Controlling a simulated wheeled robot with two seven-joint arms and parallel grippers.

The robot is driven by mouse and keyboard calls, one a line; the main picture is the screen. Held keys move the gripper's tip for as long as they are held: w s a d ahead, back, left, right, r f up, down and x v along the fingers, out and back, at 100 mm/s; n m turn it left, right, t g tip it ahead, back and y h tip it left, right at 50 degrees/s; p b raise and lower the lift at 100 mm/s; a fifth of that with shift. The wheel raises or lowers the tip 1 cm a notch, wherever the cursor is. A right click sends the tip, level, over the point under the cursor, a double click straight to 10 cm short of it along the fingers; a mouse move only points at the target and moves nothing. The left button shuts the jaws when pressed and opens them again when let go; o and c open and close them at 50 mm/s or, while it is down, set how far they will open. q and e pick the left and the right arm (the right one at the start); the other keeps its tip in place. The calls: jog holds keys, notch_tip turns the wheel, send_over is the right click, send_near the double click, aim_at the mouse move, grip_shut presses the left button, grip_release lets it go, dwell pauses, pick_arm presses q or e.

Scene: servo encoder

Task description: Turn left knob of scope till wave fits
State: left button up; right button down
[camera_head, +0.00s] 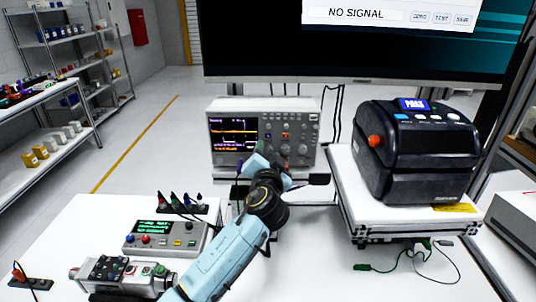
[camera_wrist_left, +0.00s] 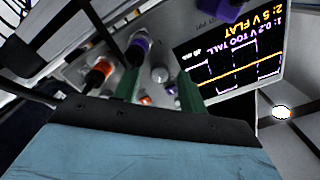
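The scope (camera_head: 265,104) stands at the back of the bench, its lit screen (camera_head: 233,135) on the left and its knobs on the right. My left gripper (camera_head: 283,152) reaches up to the knob panel and partly covers it. In the left wrist view, its two green fingers (camera_wrist_left: 160,90) are apart, pointing at the panel. A grey knob (camera_wrist_left: 160,73) and an orange-tipped knob (camera_wrist_left: 145,100) show in the gap. A purple-topped knob (camera_wrist_left: 138,45) and an orange knob (camera_wrist_left: 97,76) lie beyond the left finger. The screen text (camera_wrist_left: 225,45) reads "0.2 V TOO TALL" and "5 V FLAT". My right gripper is out of view.
A black printer-like machine (camera_head: 420,160) stands on a white platform (camera_head: 350,190) to the right. A box with a green display (camera_head: 165,238) and a grey motor unit (camera_head: 120,273) lie at front left. A large monitor (camera_head: 260,40) reads "NO SIGNAL". Loose cables lie at right.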

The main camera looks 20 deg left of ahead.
pick_arm(q)
grip_shut()
jog(key=shift+m, duration=0.4)
jog(key=shift+m+p, duration=0.45)
jog(key=shift+m, duration=0.15)
jog(key=shift+m+p, duration=0.75)
jog(key=shift+m, duration=1.15)
